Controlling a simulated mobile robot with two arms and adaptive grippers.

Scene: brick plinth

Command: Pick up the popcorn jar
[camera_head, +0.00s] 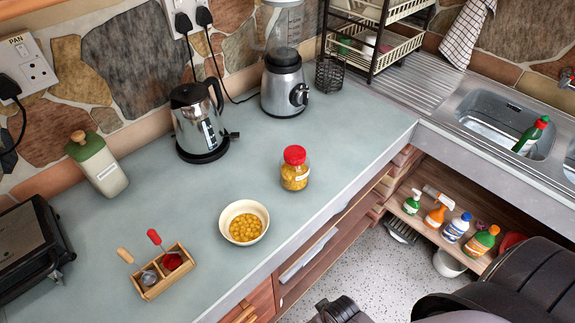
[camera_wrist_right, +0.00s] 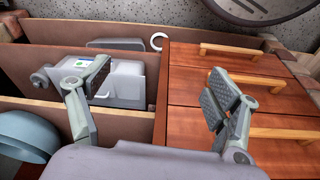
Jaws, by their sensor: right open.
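The popcorn jar (camera_head: 294,176) is clear, filled with yellow pieces and closed with a red lid. It stands upright on the grey counter (camera_head: 330,125), near its front edge, in the head view. My right gripper (camera_wrist_right: 160,88) is open and empty, its two fingers spread wide in the wrist view. It faces the drawers and shelves, and the jar is not in that view. Dark parts of my right arm show at the bottom right of the head view. My left gripper is not in view.
A bowl of yellow pieces (camera_head: 260,211) stands left of the jar. A wooden spice holder (camera_head: 165,280), a kettle (camera_head: 199,125), a blender (camera_head: 284,85) and a green-lidded canister (camera_head: 102,172) share the counter. Wooden drawers (camera_wrist_right: 230,75) lie below. The counter around the jar is clear.

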